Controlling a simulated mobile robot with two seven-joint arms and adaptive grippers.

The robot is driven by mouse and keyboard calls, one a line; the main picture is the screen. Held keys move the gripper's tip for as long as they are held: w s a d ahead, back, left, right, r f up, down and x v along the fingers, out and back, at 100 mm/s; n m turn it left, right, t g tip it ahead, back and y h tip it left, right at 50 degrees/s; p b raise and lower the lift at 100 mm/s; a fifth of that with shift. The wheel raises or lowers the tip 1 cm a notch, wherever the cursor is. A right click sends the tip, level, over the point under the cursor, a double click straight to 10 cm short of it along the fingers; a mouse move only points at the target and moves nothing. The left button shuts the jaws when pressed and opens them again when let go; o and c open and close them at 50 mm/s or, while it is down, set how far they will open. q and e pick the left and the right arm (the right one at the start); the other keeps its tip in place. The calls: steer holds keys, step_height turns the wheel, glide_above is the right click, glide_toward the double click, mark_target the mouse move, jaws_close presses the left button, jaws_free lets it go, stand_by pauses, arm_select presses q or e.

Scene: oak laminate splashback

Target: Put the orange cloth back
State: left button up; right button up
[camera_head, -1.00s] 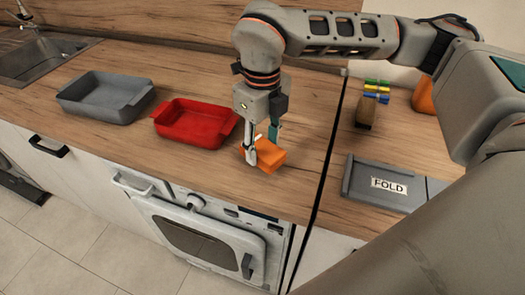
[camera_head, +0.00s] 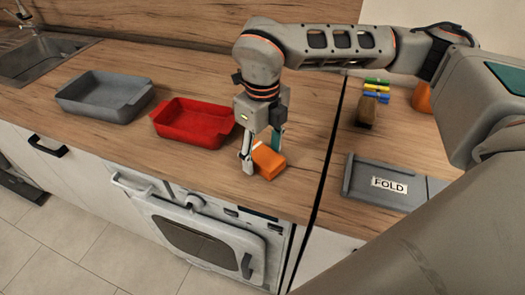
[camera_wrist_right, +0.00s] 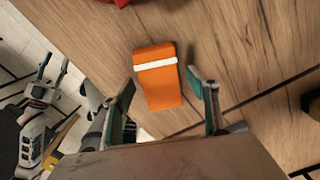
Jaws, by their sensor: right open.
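The orange cloth (camera_head: 268,164) is a folded block with a white band, lying on the wooden counter right of the red tray. It also shows in the right wrist view (camera_wrist_right: 160,85), with its near end towards the gap between my right fingers. My right gripper (camera_head: 262,158) is open at the cloth, one finger on each side and nothing clamped; it also shows in the right wrist view (camera_wrist_right: 163,103). A gripper with teal pads, apparently my left (camera_wrist_right: 55,68), shows at the left of the right wrist view, too small to read its jaws.
A red tray (camera_head: 182,138) and a grey tray (camera_head: 75,108) stand to the left. Right of the dark counter seam are a grey board labelled FOLD (camera_head: 372,199), a brush (camera_head: 366,112), coloured clips (camera_head: 377,88) and an orange object (camera_head: 422,98). Counter between cloth and seam is clear.

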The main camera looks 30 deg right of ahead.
mark_target(262, 155)
step_height(262, 155, up, 12)
steer(key=shift+r, duration=0.2)
stand_by(0.5)
